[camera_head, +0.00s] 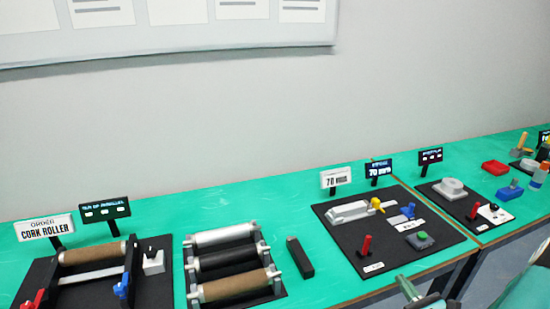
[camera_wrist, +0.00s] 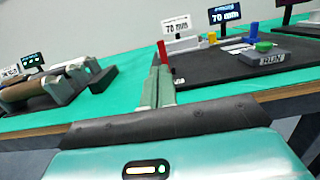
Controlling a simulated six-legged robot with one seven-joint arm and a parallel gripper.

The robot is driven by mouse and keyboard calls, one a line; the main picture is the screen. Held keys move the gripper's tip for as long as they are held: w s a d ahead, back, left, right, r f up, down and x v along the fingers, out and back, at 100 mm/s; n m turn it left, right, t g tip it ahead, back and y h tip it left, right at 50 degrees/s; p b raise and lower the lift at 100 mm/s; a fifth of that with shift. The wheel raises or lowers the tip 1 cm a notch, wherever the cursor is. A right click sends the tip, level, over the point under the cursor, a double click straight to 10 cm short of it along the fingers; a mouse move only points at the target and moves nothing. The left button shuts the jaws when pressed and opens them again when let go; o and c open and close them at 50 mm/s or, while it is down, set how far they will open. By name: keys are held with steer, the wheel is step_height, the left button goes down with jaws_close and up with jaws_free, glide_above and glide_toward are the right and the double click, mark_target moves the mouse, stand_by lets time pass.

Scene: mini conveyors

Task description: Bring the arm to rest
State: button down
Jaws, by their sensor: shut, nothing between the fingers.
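My gripper (camera_wrist: 158,86) shows in the wrist view with its two fingers together and nothing between them. The fingers point forward over the front edge of the green table (camera_wrist: 122,92), left of the black 70 mm board (camera_wrist: 205,69). A red lever (camera_wrist: 163,52) shows just beyond the fingertips. In the head view, the tips of my gripper (camera_head: 406,287) show at the lower right, in front of the table edge. The rest of my arm is mostly cut off by the frame there.
The cork roller stand (camera_head: 92,257) and a rack of three rollers (camera_head: 232,267) stand at left. A black bar (camera_head: 300,258) lies beside the 70 mm board (camera_head: 345,238). Another board (camera_head: 455,205) is farther right. Green table behind the rollers is clear.

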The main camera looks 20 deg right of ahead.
steer(key=w+a+r+n+g+y, duration=0.2)
steer(key=a+r+n+g+y, duration=0.25)
steer(key=a+n, duration=0.4)
steer(key=w+a+r+n+g+y, duration=0.2)
steer(key=a+r+n+g+y, duration=0.3)
steer(key=a, duration=0.7)
steer(key=s+a+r+n+g+h, duration=0.2)
steer(key=s+a+n+g, duration=0.2)
steer(key=a+n, duration=0.25)
steer(key=s+a+r+n+g+h, duration=0.2)
steer(key=s+a+n+g+h, duration=0.15)
steer(key=a+n, duration=0.35)
steer(key=s+r+n+t+h, duration=0.3)
steer(key=r+n+h, duration=0.1)
steer(key=r+n, duration=0.3)
steer(key=shift+s+d+r+n+h, duration=0.15)
steer(key=shift+d+r+n+h, duration=0.25)
steer(key=shift+n, duration=0.4)
